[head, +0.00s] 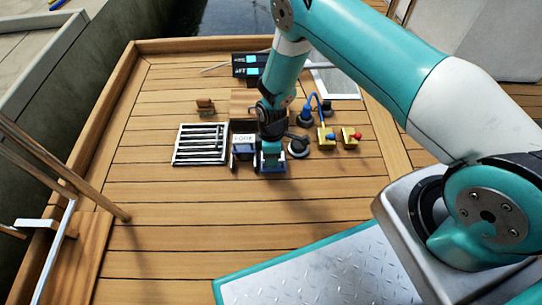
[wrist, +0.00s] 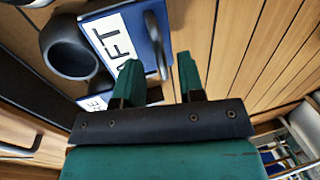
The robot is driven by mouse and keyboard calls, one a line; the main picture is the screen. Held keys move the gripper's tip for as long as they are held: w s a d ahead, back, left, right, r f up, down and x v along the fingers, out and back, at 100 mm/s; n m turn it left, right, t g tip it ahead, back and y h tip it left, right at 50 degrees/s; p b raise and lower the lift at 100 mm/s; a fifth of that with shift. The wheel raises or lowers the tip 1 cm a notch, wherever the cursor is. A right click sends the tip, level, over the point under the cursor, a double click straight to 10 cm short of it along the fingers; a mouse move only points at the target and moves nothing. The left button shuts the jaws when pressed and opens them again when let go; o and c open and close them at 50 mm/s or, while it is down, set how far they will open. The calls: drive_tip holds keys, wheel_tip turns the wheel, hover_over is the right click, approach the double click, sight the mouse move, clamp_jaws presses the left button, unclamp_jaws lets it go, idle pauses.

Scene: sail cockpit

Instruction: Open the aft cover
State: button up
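The aft cover (wrist: 104,27) is a blue panel with a white AFT label, at the upper left of the wrist view. A grey bar handle (wrist: 157,45) runs along its right edge. My gripper (wrist: 158,66) is open, with two green fingers apart. The handle's lower end shows between the fingertips in the picture; I see no clear contact. In the head view my gripper (head: 269,163) is low over the deck and hides most of the aft cover. A FORE label (head: 243,139) shows just left of it.
A black round cup (wrist: 68,50) sits beside the aft cover. A white slatted grate (head: 200,145) lies left of my gripper. A black round fitting (head: 298,147) and yellow blocks (head: 326,137) stand on the right. The wooden deck (head: 190,195) in front is clear.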

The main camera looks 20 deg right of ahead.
drive_tip(key=w+d+r+p, duration=0.1)
drive_tip(key=w+r+p, duration=0.2)
drive_tip(key=r+p, duration=0.5)
wheel_tip(320, 180, up, 9)
drive_tip(key=shift+r+p, duration=0.1)
drive_tip(key=shift+p, duration=0.25)
drive_tip(key=shift+w+d, duration=0.1)
drive_tip(key=shift+w, duration=0.05)
drive_tip(key=s+a+r+m+t+y+p, duration=0.1)
drive_tip(key=s+a+r+m+p, duration=0.15)
drive_tip(key=r, duration=1.05)
drive_tip(key=s+a+r+m+y+p, duration=0.1)
drive_tip(key=s+r, duration=0.2)
drive_tip(key=r, duration=1.1)
drive_tip(key=s+r+m+t+y+p, duration=0.1)
drive_tip(key=s+r+m+p, duration=0.3)
drive_tip(key=s+r, duration=1.5)
wheel_tip(320, 180, up, 37)
drive_tip(key=p, duration=3.7)
drive_tip(key=shift+s+d+f+p, duration=0.2)
drive_tip(key=shift+s+d+p, duration=0.1)
drive_tip(key=shift+p, duration=0.1)
